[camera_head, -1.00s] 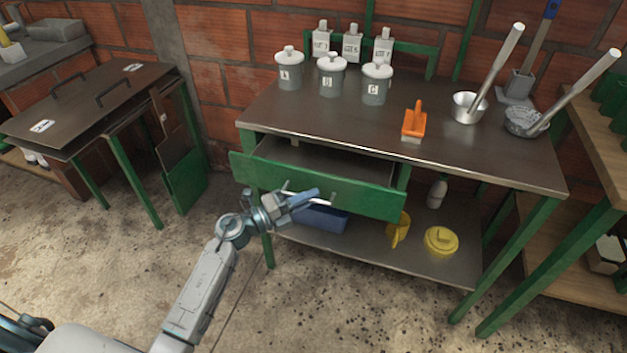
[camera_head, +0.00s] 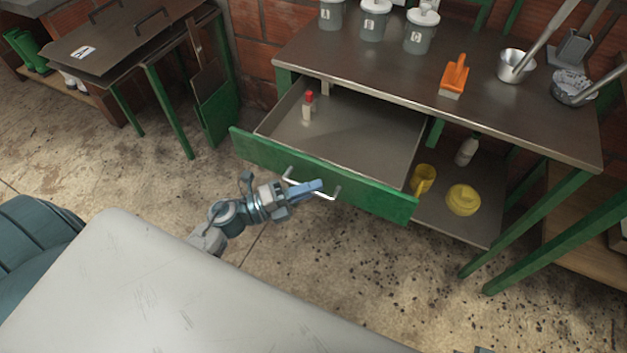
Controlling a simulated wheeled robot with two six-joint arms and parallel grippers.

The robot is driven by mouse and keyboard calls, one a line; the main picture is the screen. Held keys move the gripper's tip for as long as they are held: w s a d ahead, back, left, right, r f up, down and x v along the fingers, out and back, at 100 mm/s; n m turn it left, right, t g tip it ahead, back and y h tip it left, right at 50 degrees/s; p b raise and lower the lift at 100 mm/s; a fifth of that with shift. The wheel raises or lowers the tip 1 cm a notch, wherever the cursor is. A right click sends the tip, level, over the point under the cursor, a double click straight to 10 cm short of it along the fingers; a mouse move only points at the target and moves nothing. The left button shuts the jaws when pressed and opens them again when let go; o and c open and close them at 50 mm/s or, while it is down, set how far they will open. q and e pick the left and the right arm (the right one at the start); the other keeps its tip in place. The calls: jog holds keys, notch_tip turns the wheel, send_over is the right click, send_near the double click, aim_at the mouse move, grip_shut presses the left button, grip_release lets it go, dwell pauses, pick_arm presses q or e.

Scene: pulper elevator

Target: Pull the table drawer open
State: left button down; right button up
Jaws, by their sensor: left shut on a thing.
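The table drawer (camera_head: 375,193) has a green front and a grey metal tray, and it stands far out from under the dark metal table top (camera_head: 440,108). A small bottle with a red cap (camera_head: 308,106) stands inside it at the back left. A light metal bar handle (camera_head: 328,194) sits on the drawer front. My right gripper is not in view.
Lidded grey pots (camera_head: 375,22), an orange brush (camera_head: 455,77) and a metal pot (camera_head: 516,66) stand on the table. A yellow container (camera_head: 463,199) is on the lower shelf. Bare concrete floor (camera_head: 330,265) lies before the drawer. My white body fills the lower left.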

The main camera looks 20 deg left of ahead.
pick_arm(q)
jog(key=c, duration=1.5)
grip_release()
